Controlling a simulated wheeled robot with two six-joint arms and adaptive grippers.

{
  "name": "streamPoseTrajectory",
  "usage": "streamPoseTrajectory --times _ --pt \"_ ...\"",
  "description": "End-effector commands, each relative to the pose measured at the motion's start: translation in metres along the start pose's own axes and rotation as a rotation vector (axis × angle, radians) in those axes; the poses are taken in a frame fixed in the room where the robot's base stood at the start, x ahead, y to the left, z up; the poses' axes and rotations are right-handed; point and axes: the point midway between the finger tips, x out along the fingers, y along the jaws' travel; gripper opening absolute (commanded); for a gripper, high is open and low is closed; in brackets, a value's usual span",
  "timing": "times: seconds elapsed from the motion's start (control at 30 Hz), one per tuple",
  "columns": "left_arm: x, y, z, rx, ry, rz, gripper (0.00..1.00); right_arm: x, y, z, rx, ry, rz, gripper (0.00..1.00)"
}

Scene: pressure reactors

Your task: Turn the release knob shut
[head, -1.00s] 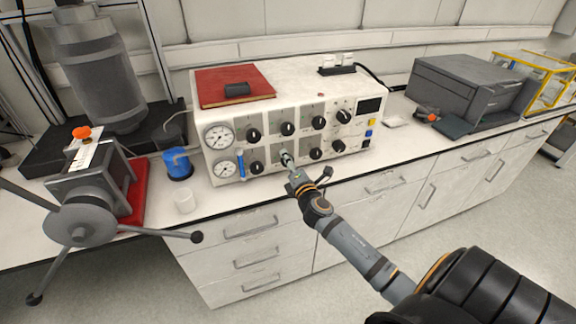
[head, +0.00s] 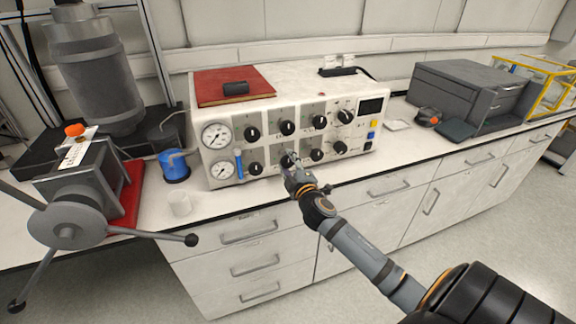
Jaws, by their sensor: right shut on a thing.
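The white control unit (head: 300,101) stands on the bench with two rows of black knobs on its front. Its labels are too small to read. My right gripper (head: 289,166) is at the second knob from the left in the lower row (head: 288,159), shut on it. The fingers hide part of that knob, so its pointer cannot be read. The arm reaches in from the lower right. My left gripper is out of view.
Neighbouring knobs (head: 255,168) (head: 316,155) sit close on both sides. Two gauges (head: 216,135) and a blue tube (head: 239,165) are at the unit's left. Bench space at the right front is clear.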

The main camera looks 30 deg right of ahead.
Motion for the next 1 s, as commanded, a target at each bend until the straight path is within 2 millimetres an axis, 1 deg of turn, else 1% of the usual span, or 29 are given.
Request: streamPoseTrajectory --times 0.23,0.67,0.7,0.87,1.0 --pt "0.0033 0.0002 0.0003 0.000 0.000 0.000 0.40 -0.0002 -0.0017 0.0013 0.055 -0.003 -0.003 0.09" --pt "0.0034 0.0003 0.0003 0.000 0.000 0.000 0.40 -0.0003 -0.0017 0.0014 0.065 -0.003 -0.003 0.09" --pt "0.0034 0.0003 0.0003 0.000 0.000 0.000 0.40 -0.0003 -0.0017 0.0014 0.064 -0.003 -0.003 0.41" --pt "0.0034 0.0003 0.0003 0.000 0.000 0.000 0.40 -0.0002 -0.0013 0.0010 0.063 -0.003 -0.002 0.63" --pt "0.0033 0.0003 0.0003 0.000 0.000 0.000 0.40 -0.0001 -0.0008 0.0006 0.063 -0.002 -0.001 0.64"
